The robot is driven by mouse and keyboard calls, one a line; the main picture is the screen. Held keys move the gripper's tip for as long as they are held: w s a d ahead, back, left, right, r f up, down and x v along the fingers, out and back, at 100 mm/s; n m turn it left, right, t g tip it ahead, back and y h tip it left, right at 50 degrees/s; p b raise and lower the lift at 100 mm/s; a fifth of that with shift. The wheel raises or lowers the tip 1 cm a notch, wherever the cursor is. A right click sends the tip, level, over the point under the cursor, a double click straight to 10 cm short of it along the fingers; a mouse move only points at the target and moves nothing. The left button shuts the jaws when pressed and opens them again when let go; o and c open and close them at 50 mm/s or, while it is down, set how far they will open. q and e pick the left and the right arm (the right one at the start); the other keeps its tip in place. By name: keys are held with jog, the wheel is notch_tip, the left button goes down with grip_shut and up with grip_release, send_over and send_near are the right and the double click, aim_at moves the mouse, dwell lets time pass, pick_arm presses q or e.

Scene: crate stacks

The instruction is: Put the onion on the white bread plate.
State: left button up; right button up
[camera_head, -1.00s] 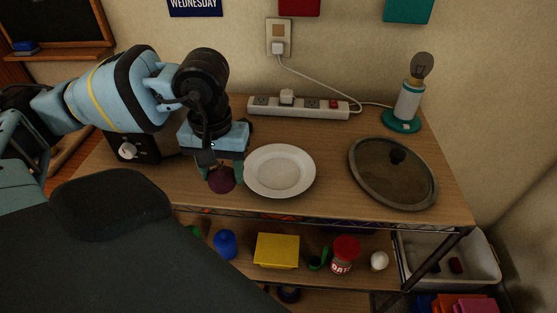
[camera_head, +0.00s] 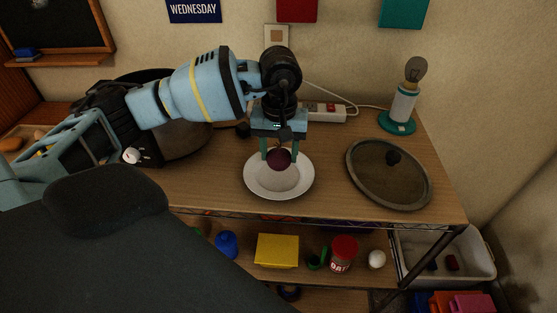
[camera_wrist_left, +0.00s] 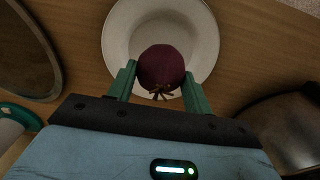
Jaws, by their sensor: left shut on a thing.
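The dark red onion (camera_head: 279,158) is between the green fingers of my left gripper (camera_head: 280,155), which is shut on it. The white bread plate (camera_head: 262,187) lies on the wooden top shelf, directly below the onion in the head view. In the left wrist view the onion (camera_wrist_left: 162,66) shows between the fingertips (camera_wrist_left: 160,80), with the plate (camera_wrist_left: 118,36) behind it. I cannot tell whether the onion touches the plate. My right gripper is not in view.
A round lid (camera_head: 372,190) lies right of the plate. A lamp (camera_head: 402,105) and a power strip (camera_head: 325,111) stand at the back. A dark pot (camera_head: 185,138) is at the left, beneath my left arm. The lower shelf holds a yellow box (camera_head: 277,250) and a red-lidded jar (camera_head: 343,253).

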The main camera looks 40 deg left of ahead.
aim_at(279, 162)
pick_arm(q)
jog(key=shift+f, duration=1.7)
jog(key=shift+f, duration=0.2)
jog(key=o, duration=1)
jog(key=shift+r, duration=0.1)
notch_tip(279, 162, up, 12)
jog(key=shift+r, duration=0.15)
